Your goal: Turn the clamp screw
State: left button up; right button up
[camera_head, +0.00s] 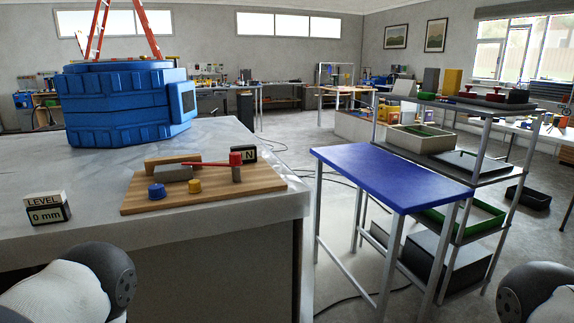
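A wooden board (263,190) lies on the near worktop. On it are a tan block (165,162), a grey block (174,173), a thin red bar (208,164) ending in a red head (235,158) on a short brownish post (236,174), a blue knob (156,191) and a yellow knob (194,186). I cannot tell for sure which part is the clamp screw; the red bar and head may belong to it. A small dark display (249,154) ending in "N" stands behind, partly hidden by the red head. Neither gripper is in view; only my arm links show at the bottom corners.
A "LEVEL 0 mm" display (48,212) stands at the worktop's left front. A large blue ribbed unit (115,108) stands behind the board. A blue-topped table (390,177) and a shelf rack (487,160) stand to the right, with floor between them and the worktop (258,210).

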aim_at(156, 191)
jog(key=l+u, duration=0.3)
jog(key=k+l+u, duration=0.1)
jog(key=l+u, duration=0.15)
jog(key=l, duration=0.2)
jog(key=k+l+u, duration=0.1)
jog(key=l+u, duration=0.2)
